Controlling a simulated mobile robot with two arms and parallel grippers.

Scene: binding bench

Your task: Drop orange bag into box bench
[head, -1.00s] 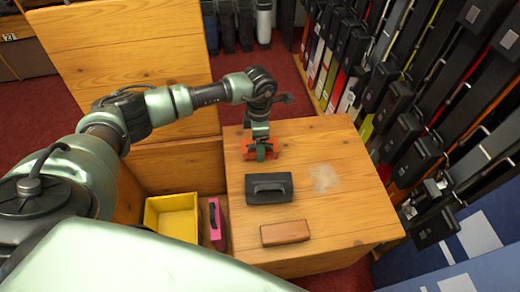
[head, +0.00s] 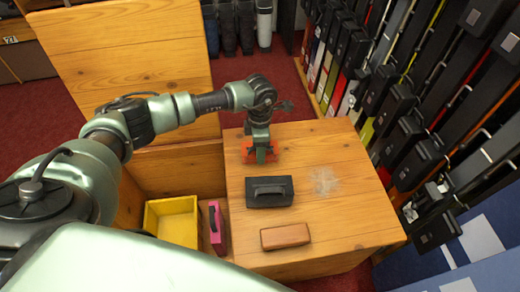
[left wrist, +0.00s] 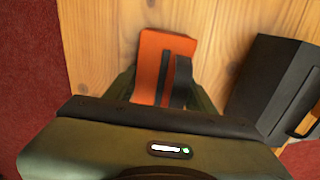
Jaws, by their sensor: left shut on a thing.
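The orange bag (head: 246,153) is at the far left part of the wooden bench top, under my left gripper (head: 261,155). In the left wrist view the orange bag (left wrist: 150,62) shows a dark strap handle, and my left gripper (left wrist: 172,88) is shut on it. I cannot tell whether the bag touches the top or is slightly raised. The box bench (head: 181,168) has an open compartment left of the bench top, with its wooden lid (head: 125,55) raised behind. My right gripper is not in view.
A black case (head: 270,192) and a brown block (head: 285,236) lie on the bench top. The compartment holds a yellow bin (head: 172,217) and a pink item (head: 217,228), with bare room behind them. Dark racks (head: 405,135) stand to the right.

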